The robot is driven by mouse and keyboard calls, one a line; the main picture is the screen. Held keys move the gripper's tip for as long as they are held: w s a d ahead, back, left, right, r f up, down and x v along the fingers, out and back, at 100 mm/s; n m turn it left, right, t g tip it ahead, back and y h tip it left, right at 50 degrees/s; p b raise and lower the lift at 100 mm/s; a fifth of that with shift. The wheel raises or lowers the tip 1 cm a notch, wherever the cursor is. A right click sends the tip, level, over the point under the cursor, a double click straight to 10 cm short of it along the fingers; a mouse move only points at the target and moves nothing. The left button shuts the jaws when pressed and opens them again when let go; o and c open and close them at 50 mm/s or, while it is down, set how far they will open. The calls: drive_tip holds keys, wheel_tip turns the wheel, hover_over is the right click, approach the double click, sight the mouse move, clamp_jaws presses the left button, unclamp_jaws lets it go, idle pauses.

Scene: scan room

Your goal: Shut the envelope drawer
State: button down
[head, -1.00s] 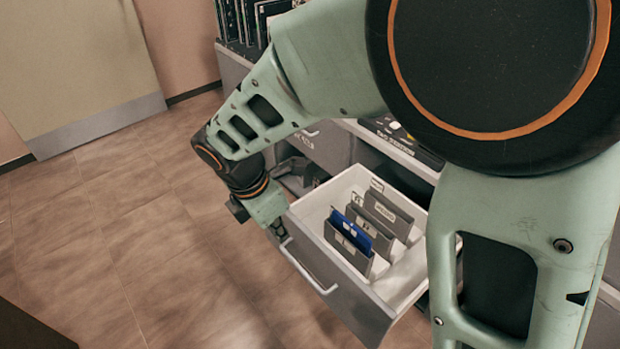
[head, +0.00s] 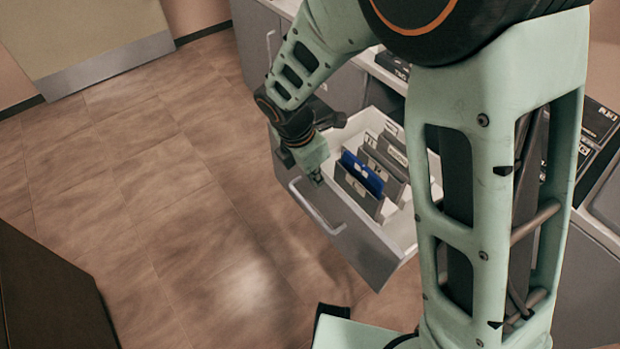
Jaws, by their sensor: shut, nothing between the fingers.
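The open drawer (head: 342,240) sticks out from the grey cabinet, with a grey front and white inside walls. It holds grey dividers (head: 356,190) and a blue envelope-like piece (head: 362,173). A pale bar handle (head: 316,212) runs along its front. My gripper (head: 317,179) is shut and empty, pointing down at the left part of the drawer front, by the top edge and near the handle's left end. I cannot tell whether it touches the front.
The cabinet (head: 257,45) stands behind the drawer, with black boxes (head: 597,120) on its top at the right. A dark furniture edge (head: 45,290) is at the lower left. The tiled floor (head: 170,200) in front of the drawer is clear.

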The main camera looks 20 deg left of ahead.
idle(0.3)
drive_tip(key=w+d+p, duration=0.5)
drive_tip(key=w+d, duration=0.5)
drive_tip(key=w, duration=0.3)
drive_tip(key=w+d+p, duration=0.6)
drive_tip(key=w+d, duration=0.4)
drive_tip(key=w, duration=0.3)
drive_tip(key=shift+w+d, duration=0.3)
drive_tip(key=shift+d, duration=0.1)
